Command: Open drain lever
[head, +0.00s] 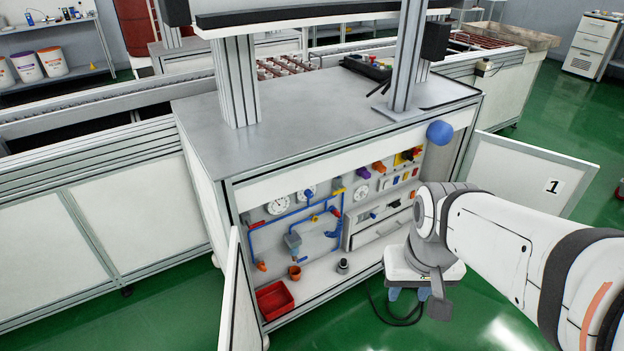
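Inside the open cabinet, blue pipes (290,215) with several coloured handles run across the back panel. They include a red handle (256,224), a blue handle (335,230) and an orange piece (260,266) at the lower left pipe end. I cannot tell from this distance which one is the drain lever. My gripper (409,295) is outside the cabinet, to the right of the pipes and apart from them. Its two bluish fingers look spread, with nothing seen between them. The arm comes in from the right.
The left door (236,295) and right door (530,174) stand open. A red tray (275,300), an orange cup (295,272) and a small dark-topped object (342,266) are on the cabinet floor. A dark cable (400,321) lies on the green floor. Grey posts rise from the worktop (300,135).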

